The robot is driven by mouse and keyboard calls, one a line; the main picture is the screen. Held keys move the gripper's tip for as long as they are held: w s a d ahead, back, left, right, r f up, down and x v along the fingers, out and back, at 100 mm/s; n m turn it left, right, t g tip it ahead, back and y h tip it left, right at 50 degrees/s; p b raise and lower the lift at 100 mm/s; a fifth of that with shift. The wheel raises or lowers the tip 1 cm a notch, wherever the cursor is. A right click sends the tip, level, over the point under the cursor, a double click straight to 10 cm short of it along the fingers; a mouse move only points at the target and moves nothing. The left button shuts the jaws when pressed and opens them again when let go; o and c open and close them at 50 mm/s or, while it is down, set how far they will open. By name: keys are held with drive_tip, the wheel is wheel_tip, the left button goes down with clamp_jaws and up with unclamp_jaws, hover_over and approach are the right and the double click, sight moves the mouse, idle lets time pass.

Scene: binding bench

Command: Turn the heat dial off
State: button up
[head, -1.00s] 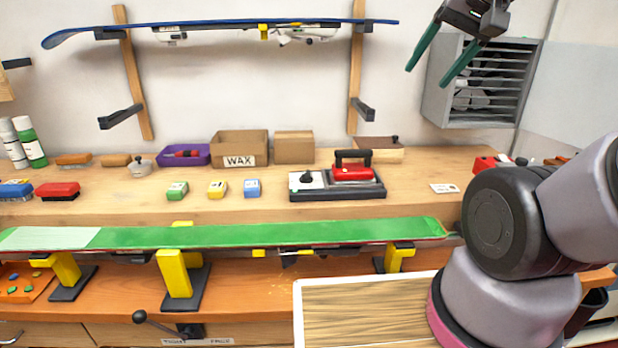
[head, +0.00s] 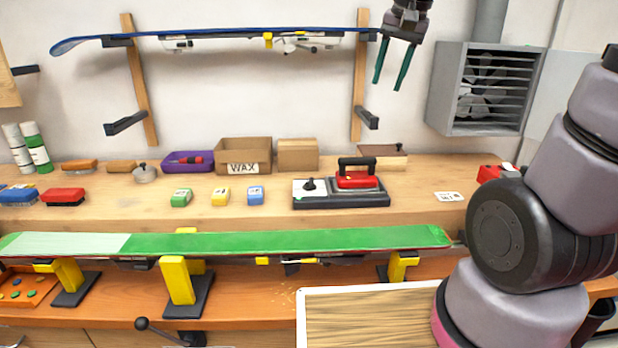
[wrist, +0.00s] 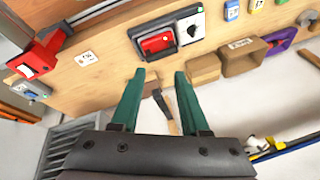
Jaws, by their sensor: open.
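The heat dial (head: 309,184) is a small black knob on the white panel at the left of a dark wax-iron station (head: 340,201). A red iron (head: 357,180) with a black handle rests on the right of the station. In the wrist view the dial (wrist: 191,31) shows beyond the fingertips, beside the red iron (wrist: 157,43). My gripper (head: 388,84) is open and empty, its green fingers pointing down, well above and to the right of the station. It also shows in the wrist view (wrist: 160,74). The dial's setting is too small to read.
A green ski base (head: 290,240) lies across stands in front of the bench. A cardboard WAX box (head: 243,156) and a smaller box (head: 297,154) stand behind the station. A wall rack holds a blue board (head: 220,38). A vent box (head: 478,88) is at right.

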drive_tip(key=w+a+f+g, duration=0.2)
drive_tip(key=w+a+f, duration=0.6)
drive_tip(key=w, duration=0.3)
drive_tip(key=m+g+h, duration=0.1)
drive_tip(key=g, duration=0.1)
hover_over(309, 180)
wheel_tip(309, 180, down, 13)
wheel_tip(309, 180, down, 11)
drive_tip(key=shift+w+r, duration=0.1)
drive_tip(key=shift+w, duration=0.05)
clamp_jaws()
